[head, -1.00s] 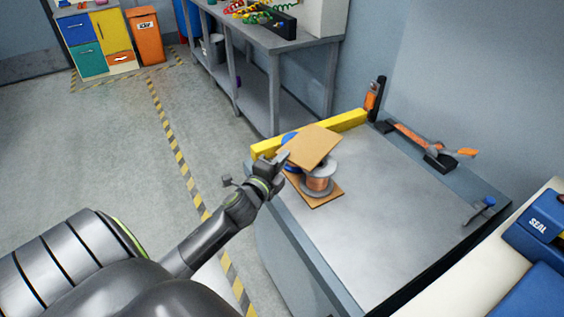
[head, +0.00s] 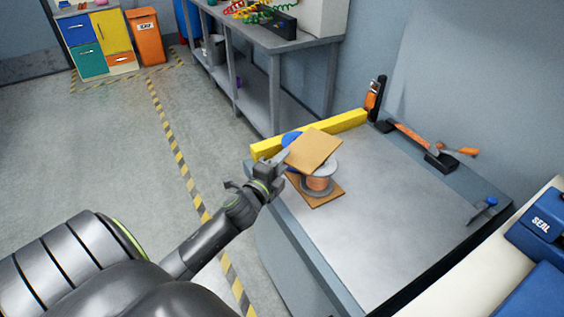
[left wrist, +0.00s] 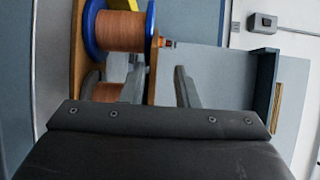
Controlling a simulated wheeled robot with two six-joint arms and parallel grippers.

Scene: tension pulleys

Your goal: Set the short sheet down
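A short tan sheet (head: 316,148) lies on top of a grey-flanged copper spool (head: 320,181) and a blue-flanged spool (head: 291,138). In the left wrist view the sheet (left wrist: 154,62) shows edge-on, against the blue flange (left wrist: 150,20). My left gripper (head: 279,161) is at the sheet's near left edge. In the left wrist view its fingers (left wrist: 160,86) are spread apart, with the sheet's edge between them and a gap to the right finger. A second tan sheet (head: 326,200) lies under the spools on the bench. My right gripper is not in view.
A yellow bar (head: 340,124) runs along the bench's far left edge. The grey bench top (head: 400,210) is clear to the right. A blue SEAL machine (head: 545,225) stands at the right.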

